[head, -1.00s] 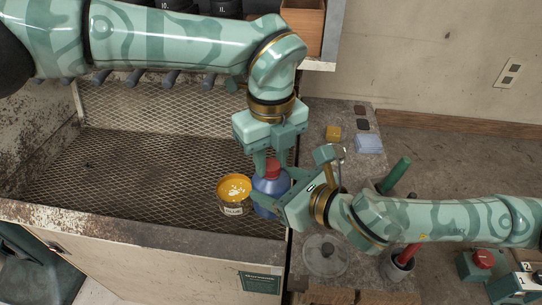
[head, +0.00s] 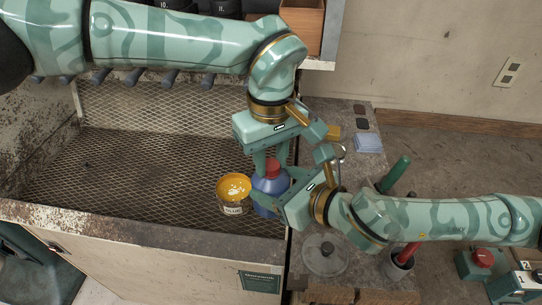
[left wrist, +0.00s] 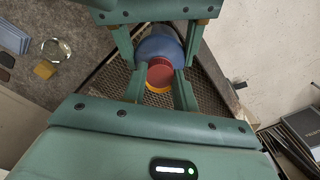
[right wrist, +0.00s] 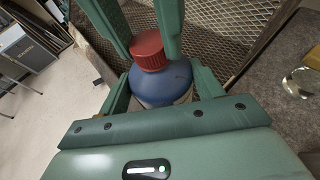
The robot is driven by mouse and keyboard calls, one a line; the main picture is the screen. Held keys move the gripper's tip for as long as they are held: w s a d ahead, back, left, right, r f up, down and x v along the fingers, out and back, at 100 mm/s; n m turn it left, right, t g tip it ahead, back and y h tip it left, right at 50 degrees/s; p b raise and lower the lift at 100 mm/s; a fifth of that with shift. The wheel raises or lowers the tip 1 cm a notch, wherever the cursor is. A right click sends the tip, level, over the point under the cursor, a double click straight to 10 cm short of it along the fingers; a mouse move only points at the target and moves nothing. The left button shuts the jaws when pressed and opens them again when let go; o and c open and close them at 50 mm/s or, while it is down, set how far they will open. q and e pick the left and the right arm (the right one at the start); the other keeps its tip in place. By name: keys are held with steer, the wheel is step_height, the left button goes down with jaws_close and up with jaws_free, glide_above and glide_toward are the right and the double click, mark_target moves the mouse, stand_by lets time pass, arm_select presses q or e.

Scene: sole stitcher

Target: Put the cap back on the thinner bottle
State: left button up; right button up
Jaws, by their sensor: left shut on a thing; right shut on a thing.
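The blue bottle (head: 265,205) stands upright at the right edge of the mesh bench, and it also shows in the left wrist view (left wrist: 160,44) and the right wrist view (right wrist: 160,86). The red cap (head: 272,167) sits at the bottle's top; it also shows in the right wrist view (right wrist: 148,50). Whether its thread is fully seated cannot be seen. My left gripper (head: 270,163) points down from above and is shut on the red cap. My right gripper (head: 275,200) comes in from the right and is shut on the bottle's body.
An open yellow glue tin (head: 233,206) stands close left of the bottle. A glass lid (head: 325,255), a blue stack of cards (head: 368,143) and a green-handled tool (head: 396,174) lie on the side counter. The mesh surface (head: 130,170) farther left is clear.

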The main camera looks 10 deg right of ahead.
arm_select(q)
steer(key=shift+w+m, duration=0.15)
steer(key=shift+m, duration=0.75)
steer(key=o, duration=1.1)
steer(key=shift+r, duration=2.3)
steer(key=shift+c, duration=0.4)
